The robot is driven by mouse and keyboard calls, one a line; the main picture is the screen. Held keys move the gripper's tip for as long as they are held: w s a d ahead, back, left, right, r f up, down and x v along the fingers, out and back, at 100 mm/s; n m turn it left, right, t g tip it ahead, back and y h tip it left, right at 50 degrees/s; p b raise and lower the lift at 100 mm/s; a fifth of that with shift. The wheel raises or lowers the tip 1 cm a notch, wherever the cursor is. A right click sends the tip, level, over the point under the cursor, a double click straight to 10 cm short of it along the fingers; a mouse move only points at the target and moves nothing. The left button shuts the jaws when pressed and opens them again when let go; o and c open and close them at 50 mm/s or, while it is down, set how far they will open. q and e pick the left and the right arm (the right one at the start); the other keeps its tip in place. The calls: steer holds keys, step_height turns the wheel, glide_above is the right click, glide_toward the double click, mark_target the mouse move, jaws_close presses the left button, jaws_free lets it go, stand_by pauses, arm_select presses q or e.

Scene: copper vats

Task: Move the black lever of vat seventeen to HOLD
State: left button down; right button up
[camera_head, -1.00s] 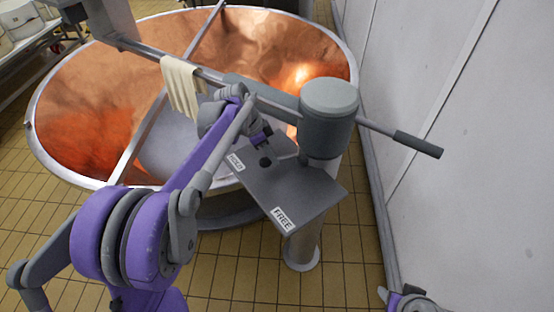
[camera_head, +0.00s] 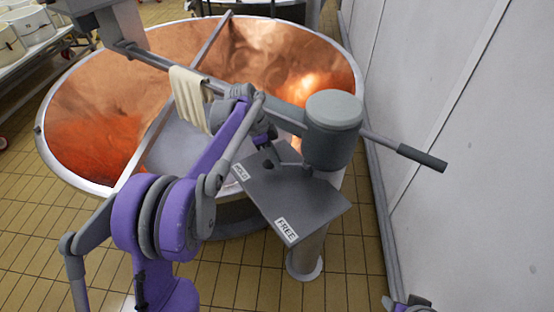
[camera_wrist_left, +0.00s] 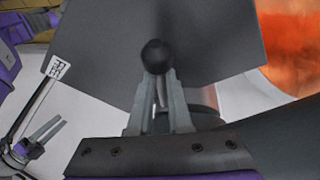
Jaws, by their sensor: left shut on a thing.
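The black lever's round knob (camera_head: 268,165) sits over the grey plate (camera_head: 298,202) at vat seventeen's post, at the HOLD end. The HOLD label (camera_head: 240,172) is just left of the knob; the FREE label (camera_head: 286,230) is at the near end, well away from it. My left gripper (camera_head: 263,142) is shut on the lever. In the left wrist view its two fingers (camera_wrist_left: 160,108) close just under the knob (camera_wrist_left: 155,56). My right gripper (camera_head: 408,303) is partly cut off at the bottom edge; the left wrist view shows its two fingers apart (camera_wrist_left: 45,132).
The copper vat (camera_head: 110,85) fills the area behind the plate. A cloth (camera_head: 190,98) hangs on the bar across it. A grey cylinder head (camera_head: 333,125) with a dark-gripped handle (camera_head: 422,158) stands right of the lever, near the pale wall (camera_head: 455,90). Tiled floor is open in front.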

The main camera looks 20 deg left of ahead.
arm_select(q)
steer(key=c, duration=0.8)
jaws_free()
steer(key=shift+s+a+f, duration=0.1)
steer(key=shift+a+f, duration=0.05)
steer(key=shift+a, duration=0.3)
steer(key=shift+o, duration=0.2)
steer(key=shift+d+r, duration=0.1)
steer(key=shift+r, duration=0.15)
steer(key=v, duration=1)
steer(key=shift+a+r+p, duration=0.2)
steer(key=shift+r+p, duration=0.05)
steer(key=shift+p, duration=0.05)
steer(key=shift+d, duration=0.1)
steer(key=s+d+f+n+t+y, duration=0.1)
steer(key=s+d+n+y, duration=0.15)
steer(key=s, duration=0.35)
steer(key=s+d+f+n+t+y, duration=0.1)
steer(key=s+d+n, duration=0.3)
steer(key=s, duration=0.2)
steer(key=s+d+f+n+t, duration=0.1)
steer(key=s+f+n, duration=0.2)
steer(key=s, duration=0.4)
steer(key=s+d+f+n+t+y, duration=0.1)
steer(key=s+d+f+n, duration=0.1)
steer(key=s+f+n, duration=0.2)
steer(key=s+f, duration=0.2)
steer(key=s, duration=0.2)
steer(key=shift+f+t, duration=0.3)
steer(key=shift+t, duration=0.1)
